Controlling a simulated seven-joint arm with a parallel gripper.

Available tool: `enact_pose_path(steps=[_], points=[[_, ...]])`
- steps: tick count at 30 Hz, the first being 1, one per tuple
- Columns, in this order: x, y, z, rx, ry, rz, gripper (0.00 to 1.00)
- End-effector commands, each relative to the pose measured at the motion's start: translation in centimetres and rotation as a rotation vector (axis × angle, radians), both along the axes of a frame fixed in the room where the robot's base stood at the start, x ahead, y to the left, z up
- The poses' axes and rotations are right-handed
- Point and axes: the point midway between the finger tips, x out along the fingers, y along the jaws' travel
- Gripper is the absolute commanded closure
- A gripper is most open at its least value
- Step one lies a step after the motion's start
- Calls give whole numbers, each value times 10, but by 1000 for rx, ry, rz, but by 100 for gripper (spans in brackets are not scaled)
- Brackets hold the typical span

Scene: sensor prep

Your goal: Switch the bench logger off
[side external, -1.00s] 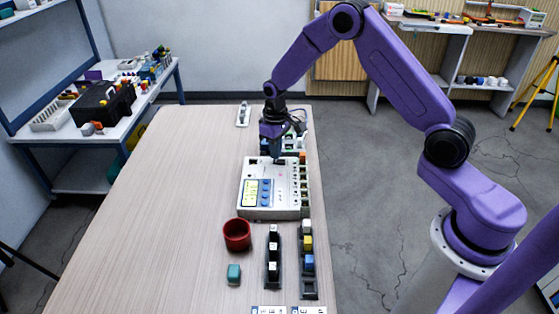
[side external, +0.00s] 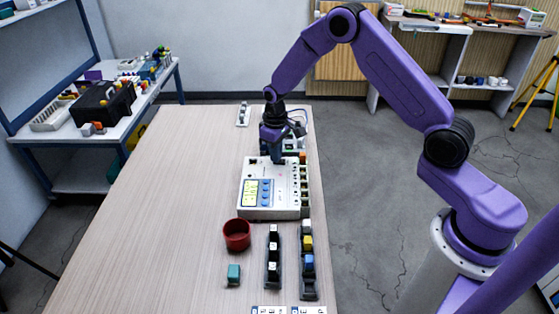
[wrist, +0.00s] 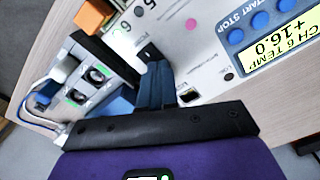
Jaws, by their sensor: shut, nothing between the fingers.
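The bench logger (side external: 285,205) is a white box on the table, with blue buttons (side external: 265,192) and a lit yellow display (side external: 250,193). In the wrist view the display (wrist: 275,48) reads "CH 6 TEMP +16.0", and a START STOP label stands by the blue buttons (wrist: 260,20). A pink-red dot (wrist: 190,23) shows on its top. My gripper (side external: 277,161) is shut and empty, pointing down at the logger's far edge. In the wrist view its dark blue fingers (wrist: 155,85) sit beside a small black part (wrist: 189,96), perhaps a switch, partly hidden. I cannot tell whether they touch.
A device with green-edged sockets (wrist: 90,82) sits close behind the logger. A red cup (side external: 237,236), a teal block (side external: 234,273) and two dark racks of small blocks (side external: 273,250) stand in front. The table's left side is clear.

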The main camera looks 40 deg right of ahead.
Motion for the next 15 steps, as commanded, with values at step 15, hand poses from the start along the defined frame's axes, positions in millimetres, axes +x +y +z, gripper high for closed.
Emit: enact_pose_path(steps=[15], points=[[0, 0, 12, 0, -1, 0, 100]])
